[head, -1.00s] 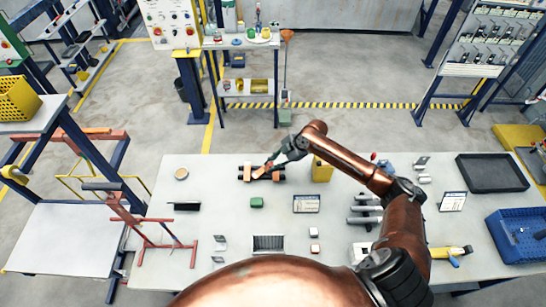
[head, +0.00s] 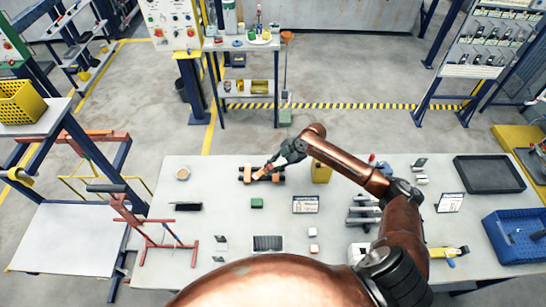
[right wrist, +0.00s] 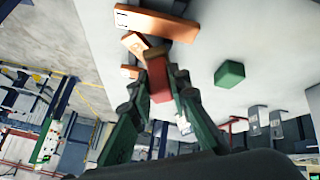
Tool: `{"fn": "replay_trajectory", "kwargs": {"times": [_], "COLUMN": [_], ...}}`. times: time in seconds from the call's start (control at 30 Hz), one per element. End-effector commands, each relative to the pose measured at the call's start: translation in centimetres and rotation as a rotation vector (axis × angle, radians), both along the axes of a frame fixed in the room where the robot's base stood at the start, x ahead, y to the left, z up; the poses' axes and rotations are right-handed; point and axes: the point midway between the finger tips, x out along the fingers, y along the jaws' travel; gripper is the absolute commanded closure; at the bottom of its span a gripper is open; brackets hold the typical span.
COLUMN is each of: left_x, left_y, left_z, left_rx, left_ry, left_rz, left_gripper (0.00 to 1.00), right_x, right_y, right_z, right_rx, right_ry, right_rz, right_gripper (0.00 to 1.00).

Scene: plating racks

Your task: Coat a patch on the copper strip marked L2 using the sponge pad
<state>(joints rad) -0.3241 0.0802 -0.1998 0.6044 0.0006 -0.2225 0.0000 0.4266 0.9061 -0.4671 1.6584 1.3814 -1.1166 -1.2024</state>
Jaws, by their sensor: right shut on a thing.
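Copper-coloured strips lie side by side on a dark rack on the table. In the head view the left strip (head: 247,174) shows most clearly. In the right wrist view I see a large strip (right wrist: 160,22) with a small pale label, a middle strip (right wrist: 134,44) at an angle to it and a small end of another (right wrist: 130,72). I cannot read the marks, so I cannot tell which is L2. My right gripper (right wrist: 160,85) is shut on a red block with a brown end, apparently the sponge pad (right wrist: 158,78). Its brown end is close to the middle strip; contact is unclear.
A green block (head: 257,203) lies in front of the rack. A yellow container (head: 321,171) stands right of it, near my forearm. A small sign (head: 306,205), a round dish (head: 183,174), a black tray (head: 489,173) and a blue crate (head: 520,235) are also on the table.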

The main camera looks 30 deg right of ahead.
Motion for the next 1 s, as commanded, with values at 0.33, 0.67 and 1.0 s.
{"fn": "replay_trajectory", "kwargs": {"times": [0.33,0.67,1.0], "left_x": [5.4,3.5,2.5], "left_y": [-0.3,-0.2,-0.2], "left_z": [3.3,5.3,5.5], "left_rx": [-0.004,-0.003,-0.003], "left_ry": [-0.069,-0.046,-0.032], "left_rz": [-0.013,-0.008,-0.006], "left_gripper": [0.6,0.6,0.6], "right_x": [0.5,0.4,0.4], "right_y": [0.7,0.7,0.6], "right_z": [4.3,7.2,7.6], "right_rx": [-0.001,0.0,0.0], "right_ry": [-0.003,-0.003,-0.002], "right_rz": [0.011,0.01,0.01], "right_gripper": [1.0,1.0,1.0]}}
